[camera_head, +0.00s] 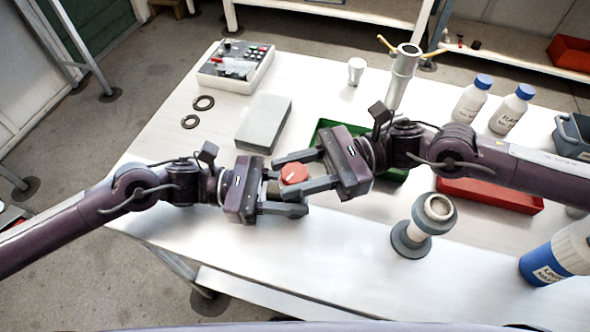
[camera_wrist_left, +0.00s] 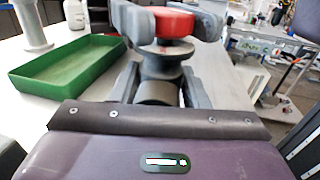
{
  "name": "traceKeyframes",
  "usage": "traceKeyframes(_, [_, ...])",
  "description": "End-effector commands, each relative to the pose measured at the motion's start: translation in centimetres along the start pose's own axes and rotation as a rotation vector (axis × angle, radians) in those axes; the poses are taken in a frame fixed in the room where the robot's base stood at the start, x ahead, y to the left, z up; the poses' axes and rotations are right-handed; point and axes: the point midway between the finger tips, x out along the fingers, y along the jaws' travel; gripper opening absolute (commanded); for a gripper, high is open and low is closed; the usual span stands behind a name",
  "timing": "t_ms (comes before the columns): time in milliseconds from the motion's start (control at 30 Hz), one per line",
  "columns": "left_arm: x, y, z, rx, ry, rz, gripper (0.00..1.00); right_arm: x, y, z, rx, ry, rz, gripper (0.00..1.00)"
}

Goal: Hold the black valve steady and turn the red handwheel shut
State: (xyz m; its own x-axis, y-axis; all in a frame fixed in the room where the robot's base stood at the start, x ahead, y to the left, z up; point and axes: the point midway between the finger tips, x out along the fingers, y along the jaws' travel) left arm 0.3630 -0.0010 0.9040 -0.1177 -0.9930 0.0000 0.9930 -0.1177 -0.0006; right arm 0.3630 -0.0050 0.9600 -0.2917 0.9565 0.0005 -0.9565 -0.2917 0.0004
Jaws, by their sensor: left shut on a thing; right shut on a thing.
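The red handwheel (camera_head: 293,174) is above the near part of the white table, between my two facing grippers. It also shows at the top of the left wrist view (camera_wrist_left: 172,21). My right gripper (camera_head: 294,172) is shut on it, with one grey finger on either side. The black valve (camera_wrist_left: 160,66) is below the handwheel, dark grey with a rounded body. My left gripper (camera_head: 288,191) is shut on the valve body, a finger on each side, as the left wrist view shows. In the head view the fingers hide most of the valve.
A green tray (camera_wrist_left: 66,68) lies behind my right gripper. A grey block (camera_head: 263,122), a control box (camera_head: 236,66) and two black rings stand farther back. A flanged grey pipe piece (camera_head: 422,226), a red tray (camera_head: 490,195) and bottles are at right. The near left table is clear.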

Motion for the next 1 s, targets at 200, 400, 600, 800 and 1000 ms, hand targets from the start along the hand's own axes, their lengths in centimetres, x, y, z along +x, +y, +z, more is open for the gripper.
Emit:
traceKeyframes(200, [0.0, 0.0, 0.0, 0.000, 0.001, 0.000, 0.10, 0.0, -0.1, 0.0, 0.000, 0.001, 0.000, 0.49])
traceKeyframes(400, [0.0, 0.0, 0.0, 0.000, 0.000, 0.000, 0.10, 0.0, -0.1, 0.0, 0.000, 0.001, 0.001, 0.58])
traceKeyframes(600, [0.0, 0.0, 0.0, 0.000, 0.001, 0.000, 0.10, -0.3, -0.1, 0.0, 0.000, 0.001, 0.000, 0.58])
traceKeyframes(800, [0.0, 0.0, 0.0, 0.000, 0.001, 0.001, 0.10, -3.2, -0.1, 0.0, 0.000, 0.003, -0.004, 0.58])
traceKeyframes(1000, [0.0, 0.0, 0.0, 0.001, 0.001, 0.001, 0.10, -7.6, -0.1, 0.0, 0.001, 0.002, -0.005, 0.58])
